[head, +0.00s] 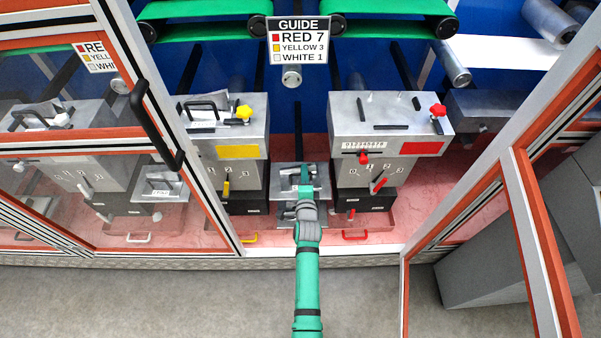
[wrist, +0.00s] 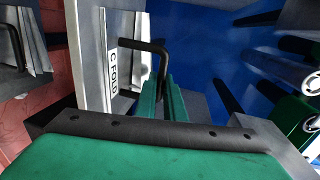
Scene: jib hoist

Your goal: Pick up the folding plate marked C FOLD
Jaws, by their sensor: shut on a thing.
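The folding plate marked C FOLD shows in the wrist view (wrist: 92,50) as a grey metal plate with a white label and a black bar handle (wrist: 145,45). My gripper (wrist: 163,95) has its green fingers shut on that handle. In the head view my gripper (head: 306,178) is over the grey plate (head: 288,182), low between the yellow-marked and red-marked machines. My arm and fingers hide part of the plate and handle there. I cannot tell whether the plate is lifted off its support.
The yellow-marked machine (head: 238,152) has a plate with a black handle on top. The red-marked machine (head: 420,149) stands to the right. A guide sign (head: 298,40) reads RED 7, YELLOW 3, WHITE 1. Framed doors stand left (head: 158,115) and right (head: 535,230), with an opening between.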

